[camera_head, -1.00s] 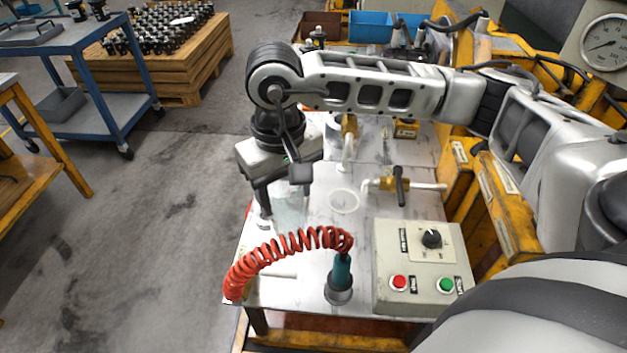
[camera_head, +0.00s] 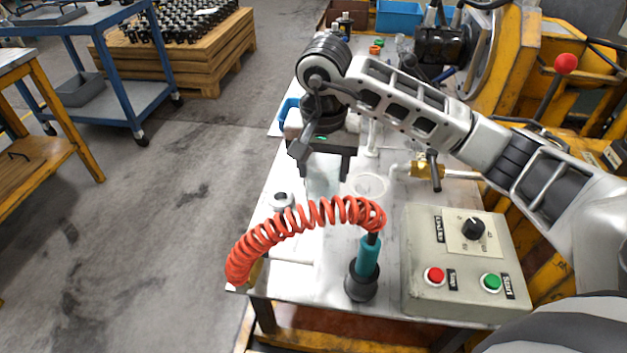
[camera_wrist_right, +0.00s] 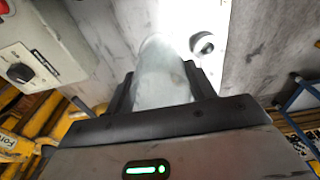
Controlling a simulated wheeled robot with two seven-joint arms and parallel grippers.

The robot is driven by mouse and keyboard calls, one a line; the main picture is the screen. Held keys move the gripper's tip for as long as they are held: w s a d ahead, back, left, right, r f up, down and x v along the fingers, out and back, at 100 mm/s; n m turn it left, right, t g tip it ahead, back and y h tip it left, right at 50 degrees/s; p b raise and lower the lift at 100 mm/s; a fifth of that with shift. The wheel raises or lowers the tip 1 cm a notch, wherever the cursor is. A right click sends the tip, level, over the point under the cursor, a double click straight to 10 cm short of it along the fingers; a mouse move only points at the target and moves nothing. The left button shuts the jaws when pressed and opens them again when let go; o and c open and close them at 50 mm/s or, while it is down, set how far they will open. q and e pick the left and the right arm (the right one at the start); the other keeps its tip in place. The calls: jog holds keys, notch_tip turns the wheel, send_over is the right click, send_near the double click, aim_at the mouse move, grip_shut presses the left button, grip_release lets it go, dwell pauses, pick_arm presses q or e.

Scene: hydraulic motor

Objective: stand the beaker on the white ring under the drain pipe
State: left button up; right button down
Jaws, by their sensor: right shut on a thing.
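My right gripper (camera_head: 326,168) is shut on the clear beaker (camera_head: 322,178), which looks upright, just left of the white ring (camera_head: 369,185). The beaker's faint outline makes its base hard to see; I cannot tell whether it touches the table. In the right wrist view the pale beaker (camera_wrist_right: 161,72) sits between the two dark fingers of the gripper (camera_wrist_right: 160,88). The white ring lies flat on the table. The drain pipe (camera_head: 397,170) with its brass valve (camera_head: 428,167) bends down at the ring's right side. My left gripper is not in view.
A coiled red hose (camera_head: 300,216) arches over the table's front, joined to a teal-handled tool (camera_head: 367,258). A control box (camera_head: 460,262) stands at front right. A small metal part (camera_head: 282,201) lies left of the beaker. The white ring is bare.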

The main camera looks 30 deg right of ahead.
jog(key=shift+w+d+f, duration=0.2)
jog(key=shift+w+f, duration=0.75)
jog(key=shift+f, duration=0.6)
jog(key=shift+w+d+f, duration=0.2)
jog(key=shift+w+f, duration=0.75)
jog(key=shift+f, duration=0.65)
jog(key=shift+w+d+f, duration=0.2)
jog(key=shift+w+f, duration=0.75)
jog(key=shift+f, duration=0.6)
jog(key=shift+f, duration=0.15)
jog(key=c, duration=0.5)
grip_release()
